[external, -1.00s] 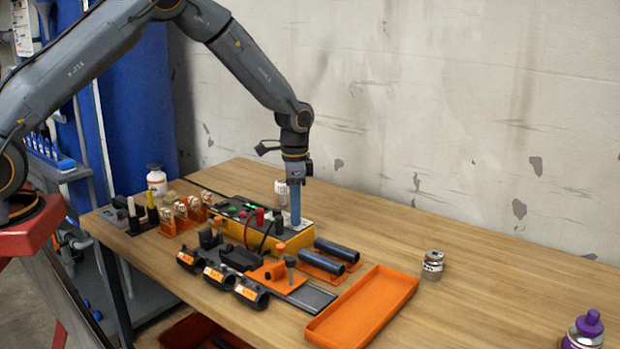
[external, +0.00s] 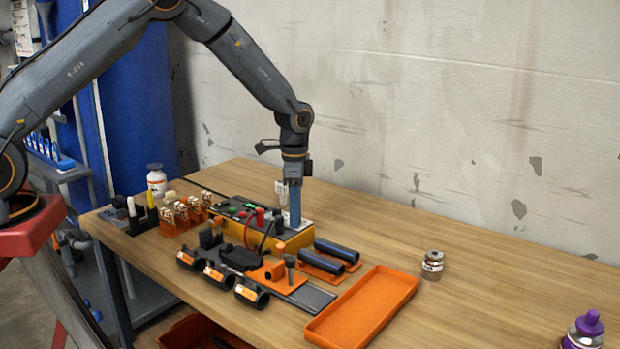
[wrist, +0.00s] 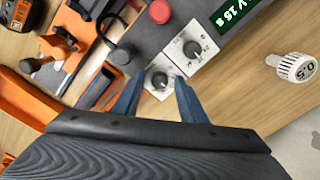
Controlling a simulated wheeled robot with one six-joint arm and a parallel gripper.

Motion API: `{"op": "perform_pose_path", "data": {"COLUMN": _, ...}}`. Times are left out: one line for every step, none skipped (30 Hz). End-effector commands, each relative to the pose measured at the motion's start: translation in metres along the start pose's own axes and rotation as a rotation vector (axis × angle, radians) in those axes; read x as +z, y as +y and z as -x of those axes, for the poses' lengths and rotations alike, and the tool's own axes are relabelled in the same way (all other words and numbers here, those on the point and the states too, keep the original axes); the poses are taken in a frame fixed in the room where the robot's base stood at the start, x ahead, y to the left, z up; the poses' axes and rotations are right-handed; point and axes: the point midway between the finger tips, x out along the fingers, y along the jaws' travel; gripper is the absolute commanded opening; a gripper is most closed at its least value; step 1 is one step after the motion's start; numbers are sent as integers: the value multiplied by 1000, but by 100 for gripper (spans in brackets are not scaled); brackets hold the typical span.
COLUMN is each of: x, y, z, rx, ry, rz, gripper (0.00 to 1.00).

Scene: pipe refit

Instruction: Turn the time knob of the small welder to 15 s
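The small welder (external: 262,232) is a yellow-and-black box on the bench, with a green-lit display (wrist: 229,14) whose visible text ends in "15 s". In the wrist view two dark knobs sit on white dial plates: an upper knob (wrist: 192,50) and a lower knob (wrist: 160,80). I cannot read which one is the time knob. My gripper (wrist: 159,82) points down over the welder, its blue fingers on either side of the lower knob. White dial shows between each finger and the knob, so it looks open. In the external view the fingers (external: 295,207) hide the knobs.
A red button (wrist: 160,11) and a cable lie close to the knobs. A white knurled cap marked 0.5 (wrist: 293,67) stands beside the welder. Black pipe pieces (external: 337,250) and an orange tray (external: 362,305) lie in front. The right of the bench is mostly clear.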

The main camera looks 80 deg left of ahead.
Motion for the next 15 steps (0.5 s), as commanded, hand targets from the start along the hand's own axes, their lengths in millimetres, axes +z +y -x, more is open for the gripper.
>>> {"op": "perform_pose_path", "data": {"x": 0, "y": 0, "z": 0, "rx": 0, "ry": 0, "rz": 0, "gripper": 38}}
{"op": "perform_pose_path", "data": {"x": 0, "y": 0, "z": 0, "rx": 0, "ry": 0, "rz": 0, "gripper": 38}}
{"op": "perform_pose_path", "data": {"x": 0, "y": 0, "z": 0, "rx": 0, "ry": 0, "rz": 0, "gripper": 38}}
{"op": "perform_pose_path", "data": {"x": 0, "y": 0, "z": 0, "rx": 0, "ry": 0, "rz": 0, "gripper": 38}}
{"op": "perform_pose_path", "data": {"x": 0, "y": 0, "z": 0, "rx": 0, "ry": 0, "rz": 0, "gripper": 38}}
{"op": "perform_pose_path", "data": {"x": 0, "y": 0, "z": 0, "rx": 0, "ry": 1, "rz": 0, "gripper": 38}}
{"op": "perform_pose_path", "data": {"x": 0, "y": 0, "z": 1, "rx": -1, "ry": 1, "rz": 0, "gripper": 38}}
{"op": "perform_pose_path", "data": {"x": 0, "y": 0, "z": 3, "rx": -1, "ry": 1, "rz": 0, "gripper": 38}}
{"op": "perform_pose_path", "data": {"x": -1, "y": 0, "z": 6, "rx": -1, "ry": 2, "rz": 0, "gripper": 38}}
{"op": "perform_pose_path", "data": {"x": -1, "y": -1, "z": 9, "rx": -2, "ry": 3, "rz": 0, "gripper": 38}}
{"op": "perform_pose_path", "data": {"x": -1, "y": -1, "z": 13, "rx": -3, "ry": 4, "rz": 0, "gripper": 38}}
{"op": "perform_pose_path", "data": {"x": -2, "y": -1, "z": 18, "rx": -3, "ry": 4, "rz": 0, "gripper": 38}}
{"op": "perform_pose_path", "data": {"x": -1, "y": -1, "z": 23, "rx": -3, "ry": 3, "rz": 0, "gripper": 38}}
{"op": "perform_pose_path", "data": {"x": -2, "y": -1, "z": 28, "rx": -3, "ry": 4, "rz": 0, "gripper": 38}}
{"op": "perform_pose_path", "data": {"x": -2, "y": -1, "z": 35, "rx": -3, "ry": 4, "rz": 0, "gripper": 38}}
